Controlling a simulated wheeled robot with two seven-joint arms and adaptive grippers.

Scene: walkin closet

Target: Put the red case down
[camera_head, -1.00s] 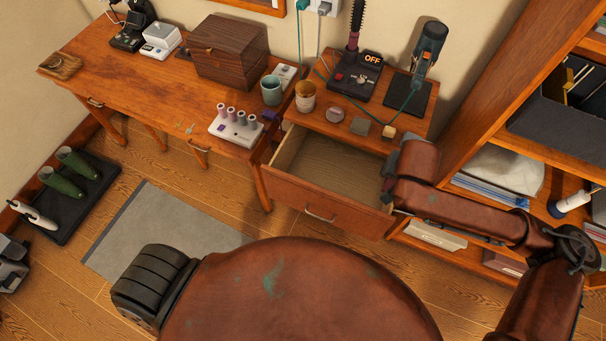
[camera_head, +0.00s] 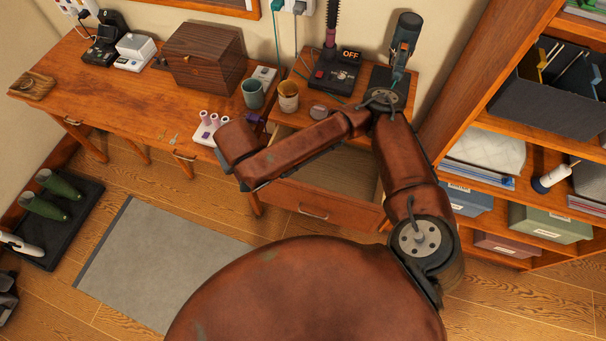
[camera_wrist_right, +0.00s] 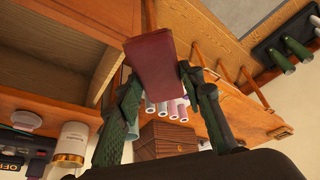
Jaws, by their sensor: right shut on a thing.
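The red case (camera_wrist_right: 152,62) shows in the right wrist view, dark red and box-like, between the fingers of my right gripper (camera_wrist_right: 160,75). The gripper is shut on it and holds it in the air. In the head view my right arm reaches across the open drawer (camera_head: 312,203), with its wrist end near the front edge of the long desk (camera_head: 120,95). The case and the right fingers are hidden behind my arm there. My left gripper is not in view.
Pink and grey cylinders (camera_head: 208,124) stand on a white holder near my wrist. A wooden box (camera_head: 203,58), green cup (camera_head: 253,94) and tan cup (camera_head: 288,96) stand behind. The desk's left-middle is fairly clear. A shelf unit (camera_head: 470,75) stands right.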

